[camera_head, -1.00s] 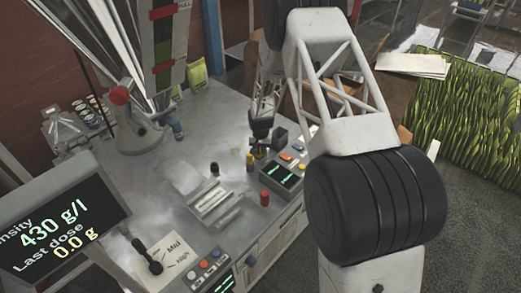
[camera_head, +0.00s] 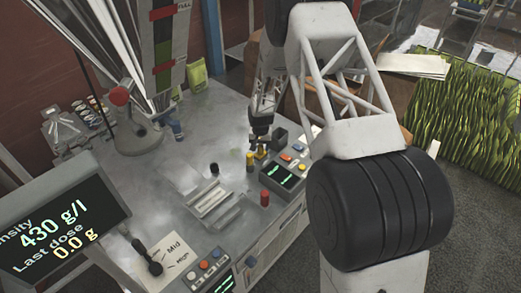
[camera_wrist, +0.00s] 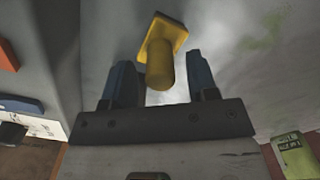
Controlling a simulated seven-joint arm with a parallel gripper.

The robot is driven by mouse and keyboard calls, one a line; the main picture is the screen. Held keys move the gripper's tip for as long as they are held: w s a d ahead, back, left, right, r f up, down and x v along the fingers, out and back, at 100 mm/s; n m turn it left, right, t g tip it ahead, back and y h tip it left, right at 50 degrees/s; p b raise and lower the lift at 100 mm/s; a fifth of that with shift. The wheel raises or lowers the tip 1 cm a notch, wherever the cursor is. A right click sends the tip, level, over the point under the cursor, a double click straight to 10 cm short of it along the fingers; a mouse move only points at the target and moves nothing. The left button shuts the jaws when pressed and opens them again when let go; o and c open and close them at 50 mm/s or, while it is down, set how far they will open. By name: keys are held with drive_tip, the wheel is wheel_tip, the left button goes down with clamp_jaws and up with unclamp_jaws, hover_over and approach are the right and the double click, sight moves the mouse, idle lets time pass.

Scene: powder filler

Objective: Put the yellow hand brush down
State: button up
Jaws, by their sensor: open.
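The yellow hand brush (camera_wrist: 160,55) has a round handle on a square base. In the wrist view its handle points toward my camera and its base rests on the grey bench top. My gripper (camera_wrist: 158,70) is open, with one dark blue finger on each side of the handle and a visible gap on both sides. In the head view the brush (camera_head: 261,153) shows as a small yellow shape right below my gripper (camera_head: 260,140), by the back of the control box. The fingers are too small there to make out.
A control box (camera_head: 283,172) with coloured buttons and a dark bin (camera_head: 279,137) stand close by. A green packet (camera_head: 197,75) is at the back. The bench's middle left is clear.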

wheel_tip(320, 180, up, 10)
drive_tip(key=shift+f, duration=0.1)
idle(0.4)
idle(0.5)
wheel_tip(320, 180, up, 17)
hover_over(261, 146)
drive_tip(key=s+d, duration=0.5)
drive_tip(key=s, duration=0.3)
drive_tip(key=s+d+r+t, duration=0.1)
drive_tip(key=s+d+r, duration=0.3)
drive_tip(key=s+r, duration=0.85)
drive_tip(key=s+d+r, duration=0.1)
drive_tip(key=s+r, duration=0.1)
drive_tip(key=s, duration=0.9)
drive_tip(key=s+d+r+n+t, duration=0.1)
drive_tip(key=s+d+r, duration=0.1)
drive_tip(key=s, duration=0.8)
drive_tip(key=s+d+r, duration=0.2)
drive_tip(key=s+r, duration=0.1)
drive_tip(key=s, duration=0.8)
drive_tip(key=shift+s+d+r+n+t, duration=0.15)
drive_tip(key=shift+s+n+t, duration=0.15)
